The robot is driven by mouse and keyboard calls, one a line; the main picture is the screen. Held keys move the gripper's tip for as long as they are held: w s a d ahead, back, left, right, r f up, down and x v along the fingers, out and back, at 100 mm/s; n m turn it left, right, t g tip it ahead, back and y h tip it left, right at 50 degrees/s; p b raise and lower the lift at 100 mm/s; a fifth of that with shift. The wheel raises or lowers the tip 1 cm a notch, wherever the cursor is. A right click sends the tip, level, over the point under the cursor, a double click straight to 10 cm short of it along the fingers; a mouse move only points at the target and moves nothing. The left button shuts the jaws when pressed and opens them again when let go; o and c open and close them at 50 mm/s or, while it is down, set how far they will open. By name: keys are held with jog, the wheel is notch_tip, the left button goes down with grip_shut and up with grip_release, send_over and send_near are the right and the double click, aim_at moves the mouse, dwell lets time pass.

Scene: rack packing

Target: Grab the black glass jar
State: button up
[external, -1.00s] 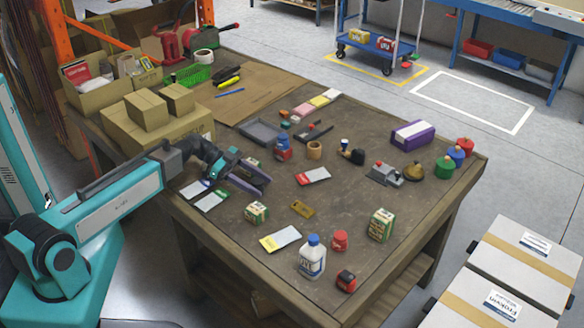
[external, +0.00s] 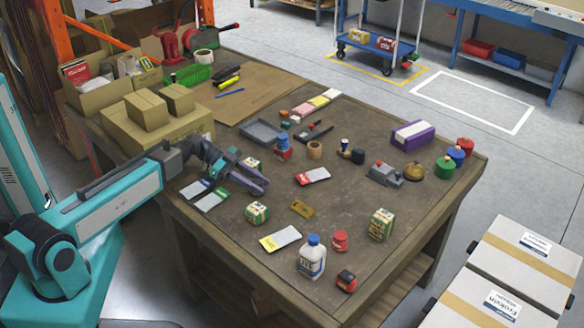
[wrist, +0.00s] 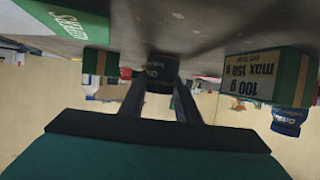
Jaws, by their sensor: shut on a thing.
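My gripper is shut on the jar. In the external view my gripper (external: 260,183) is low over the near left part of the table, its fingers pointing right. I cannot make out the jar there.
A green-and-white box (external: 257,213) stands just in front of my gripper, and another small box (external: 253,163) stands behind it. Flat packets (external: 210,200) lie to the left. A red-and-white packet (external: 312,176) lies to the right. The wooden table (external: 340,205) has bare patches between things.

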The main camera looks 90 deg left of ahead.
aim_at(257, 181)
jog(key=shift+r, duration=0.25)
jog(key=shift+r+b, duration=0.6)
jog(key=shift+r, duration=4.2)
